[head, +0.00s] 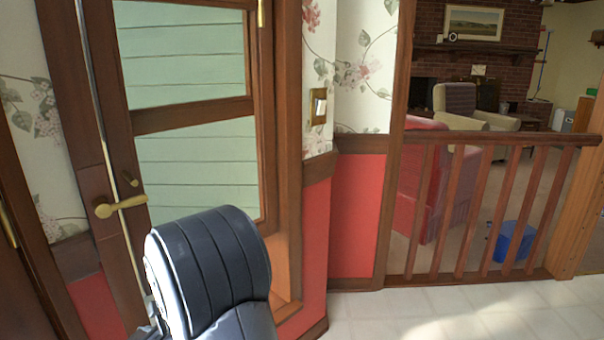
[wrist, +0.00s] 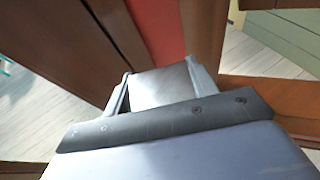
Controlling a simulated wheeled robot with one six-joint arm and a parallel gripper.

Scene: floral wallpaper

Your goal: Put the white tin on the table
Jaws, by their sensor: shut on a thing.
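In the wrist view my gripper (wrist: 161,82) is shut on a pale grey-white thing, which I take to be the white tin (wrist: 163,90). It sits between the two fingers, and only one smooth face of it shows. In the head view my dark, padded-looking arm (head: 212,270) rises at the bottom, in front of the door. The gripper and the tin do not show there. No table shows in either view.
A glazed wooden door (head: 190,115) with a brass handle (head: 120,206) is close ahead on the left. A wooden railing (head: 490,140) closes off a living room with a red armchair (head: 432,185) and a blue bin (head: 515,241). Pale tiled floor (head: 460,312) is clear at the lower right.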

